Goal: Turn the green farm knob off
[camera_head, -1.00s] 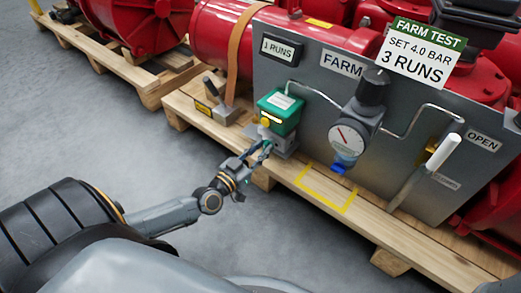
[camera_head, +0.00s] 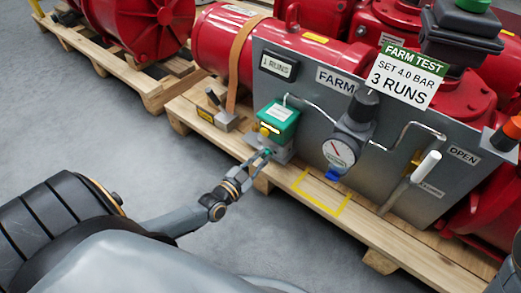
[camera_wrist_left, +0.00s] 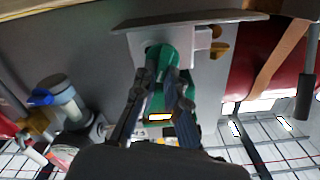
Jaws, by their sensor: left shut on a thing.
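The green farm knob (camera_head: 268,152) sits low on the front of a grey valve block under a green-topped box (camera_head: 277,117) on the FARM panel. My left gripper (camera_head: 263,155) reaches it from the front left. In the left wrist view the two dark fingers (camera_wrist_left: 164,76) lie on both sides of the green knob (camera_wrist_left: 155,54), shut on it. The fingers hide part of the knob, so its exact angle is hard to read. My right gripper is not in view.
Right of the knob, the grey panel (camera_head: 300,83) carries a pressure gauge (camera_head: 339,152) with a black top and a white-handled lever (camera_head: 425,167). A small toggle box (camera_head: 217,112) stands left on the wooden pallet (camera_head: 377,225). The floor in front is clear.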

